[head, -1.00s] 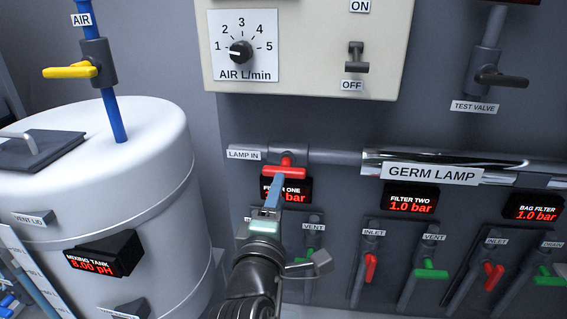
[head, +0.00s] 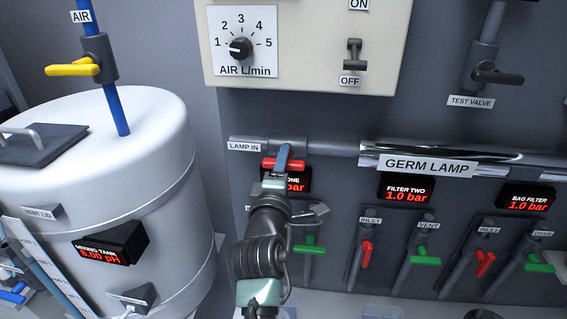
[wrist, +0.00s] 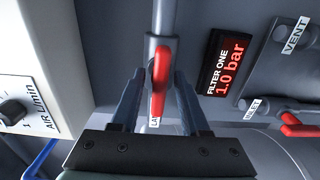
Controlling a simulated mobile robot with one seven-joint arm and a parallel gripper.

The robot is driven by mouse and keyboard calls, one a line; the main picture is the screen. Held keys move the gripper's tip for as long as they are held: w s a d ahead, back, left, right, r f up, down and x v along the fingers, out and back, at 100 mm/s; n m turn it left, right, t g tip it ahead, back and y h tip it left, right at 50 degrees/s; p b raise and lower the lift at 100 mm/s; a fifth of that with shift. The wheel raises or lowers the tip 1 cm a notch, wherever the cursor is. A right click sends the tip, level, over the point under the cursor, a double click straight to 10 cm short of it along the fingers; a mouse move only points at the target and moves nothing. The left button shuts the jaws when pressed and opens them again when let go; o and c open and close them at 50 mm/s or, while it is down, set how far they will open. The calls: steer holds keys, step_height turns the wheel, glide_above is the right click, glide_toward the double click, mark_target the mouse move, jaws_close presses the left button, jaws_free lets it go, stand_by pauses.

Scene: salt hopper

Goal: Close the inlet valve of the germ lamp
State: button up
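The germ lamp inlet valve has a red lever handle (head: 298,164) on the grey pipe beside the LAMP IN label (head: 245,147). The handle lies along the pipe, roughly level in the head view. My gripper (head: 284,152) is in front of it and hides its middle. In the wrist view the red handle (wrist: 160,82) stands between the two fingers of my gripper (wrist: 158,88). The fingers are open, with a gap visible on each side of the handle. The LAMP IN label is mostly hidden there. The GERM LAMP (head: 430,165) is to the right.
The FILTER ONE display (head: 298,185) is just below the valve, partly covered by my gripper. Red inlet (head: 366,255) and green vent handles (head: 424,256) are lower right. The air control box (head: 300,50) is above. The white mixing tank (head: 110,190) stands at left.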

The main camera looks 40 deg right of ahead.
jaws_close()
steer(key=shift+f+m+b, duration=0.1)
steer(key=shift+m+b, duration=0.2)
steer(key=shift+b, duration=0.05)
steer(key=m+b, duration=0.3)
steer(key=shift+f+m, duration=0.15)
steer(key=shift+m, duration=0.15)
steer(key=m+b, duration=0.4)
steer(key=shift+m+b, duration=0.3)
steer(key=shift+b, duration=0.05)
steer(key=m+b, duration=0.3)
steer(key=m, duration=0.1)
steer(key=shift+m+b, duration=0.3)
steer(key=shift+b, duration=0.1)
steer(key=shift+m+b, duration=1.5)
steer(key=shift+m, duration=0.6)
steer(key=shift+r, duration=0.2)
